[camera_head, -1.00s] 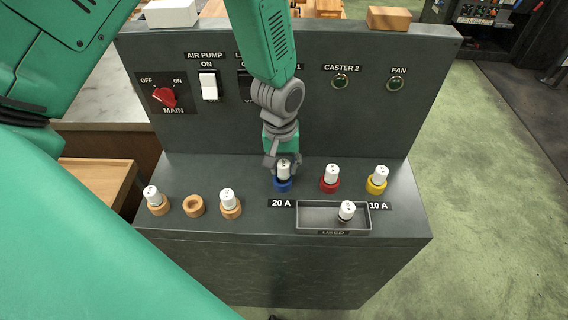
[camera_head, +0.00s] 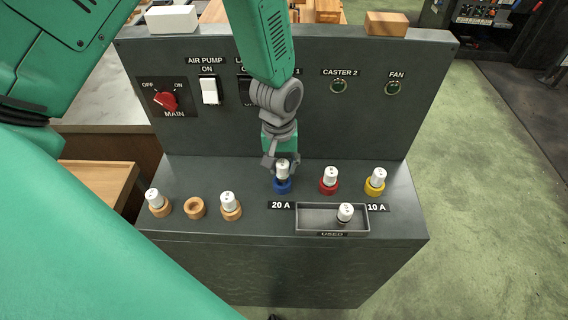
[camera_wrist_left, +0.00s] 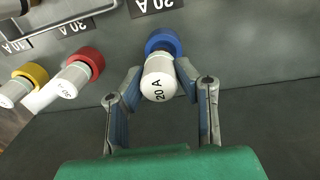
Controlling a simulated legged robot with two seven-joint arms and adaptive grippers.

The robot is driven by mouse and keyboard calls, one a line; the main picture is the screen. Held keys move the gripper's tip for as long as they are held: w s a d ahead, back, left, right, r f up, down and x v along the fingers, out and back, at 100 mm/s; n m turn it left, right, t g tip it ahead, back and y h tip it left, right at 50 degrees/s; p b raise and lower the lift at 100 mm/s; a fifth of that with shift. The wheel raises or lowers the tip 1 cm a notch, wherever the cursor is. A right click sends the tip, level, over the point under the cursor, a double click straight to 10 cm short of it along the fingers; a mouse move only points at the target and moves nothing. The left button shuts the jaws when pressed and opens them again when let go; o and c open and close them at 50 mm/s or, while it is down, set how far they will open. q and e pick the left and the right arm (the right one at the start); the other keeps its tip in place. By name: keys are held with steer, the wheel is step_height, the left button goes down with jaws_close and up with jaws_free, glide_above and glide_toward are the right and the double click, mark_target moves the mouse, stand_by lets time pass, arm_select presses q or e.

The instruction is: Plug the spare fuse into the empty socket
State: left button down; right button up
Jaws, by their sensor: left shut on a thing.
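A white fuse marked 20 A (camera_wrist_left: 158,82) is at the blue socket (camera_head: 282,186); the socket also shows in the left wrist view (camera_wrist_left: 164,41). My left gripper (camera_head: 282,165) is shut on this fuse, one finger on each side. The fuse's lower end meets the blue ring; how deep it sits I cannot tell. White fuses stand in the red socket (camera_head: 328,187) and the yellow socket (camera_head: 375,188). On the left, an empty wooden holder (camera_head: 195,208) sits between two wooden holders with fuses (camera_head: 153,198) (camera_head: 228,201). My right gripper is not in view.
A shallow tray marked USED (camera_head: 318,216) holds one white fuse (camera_head: 345,212). The upright panel (camera_head: 300,130) behind carries a red MAIN knob (camera_head: 165,100), a white AIR PUMP switch (camera_head: 209,90) and dark round lamps. The console top between the wooden holders and the blue socket is clear.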

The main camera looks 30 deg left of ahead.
mark_target(279, 162)
arm_select(q)
steer(key=shift+a, duration=0.15)
steer(key=shift+p, duration=0.5)
stand_by(0.9)
steer(key=shift+f+b, duration=0.85)
steer(key=shift+f, duration=0.45)
steer(key=c, duration=1.1)
jaws_free()
steer(key=shift+c, duration=0.2)
steer(key=shift+r, duration=0.25)
steer(key=r, duration=1.1)
steer(key=shift+s+a+r, duration=0.1)
steer(key=shift+a+r, duration=0.1)
